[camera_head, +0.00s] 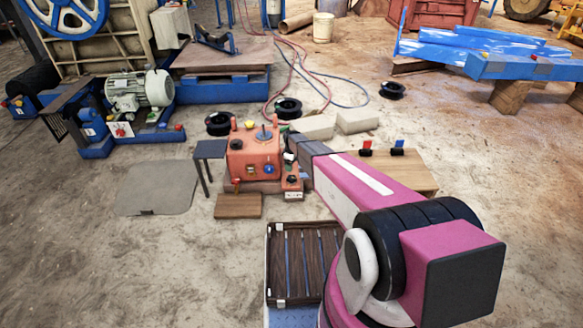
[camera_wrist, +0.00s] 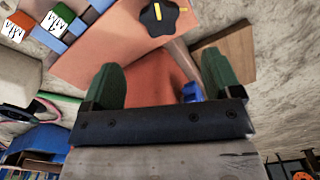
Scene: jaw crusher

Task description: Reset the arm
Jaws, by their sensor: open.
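My arm, pink with dark joints, reaches from the lower right toward the orange control box (camera_head: 254,155) in the head view. My gripper (camera_wrist: 165,75) has two green fingers spread apart with nothing between them in the wrist view. Beyond the fingers lies an orange surface (camera_wrist: 110,45) with a black knob (camera_wrist: 166,17) bearing a yellow mark. A blue part (camera_wrist: 192,92) shows beside the right finger. In the head view, my gripper's end is largely hidden near the right side of the control box.
A slatted crate (camera_head: 272,262) stands in front of the box. A wooden board (camera_head: 238,206) and a small dark stand (camera_head: 210,152) are at its left. Pale blocks (camera_head: 358,121) and black rings (camera_head: 288,107) lie behind. A motor (camera_head: 140,92) stands at left. Open floor lies front left.

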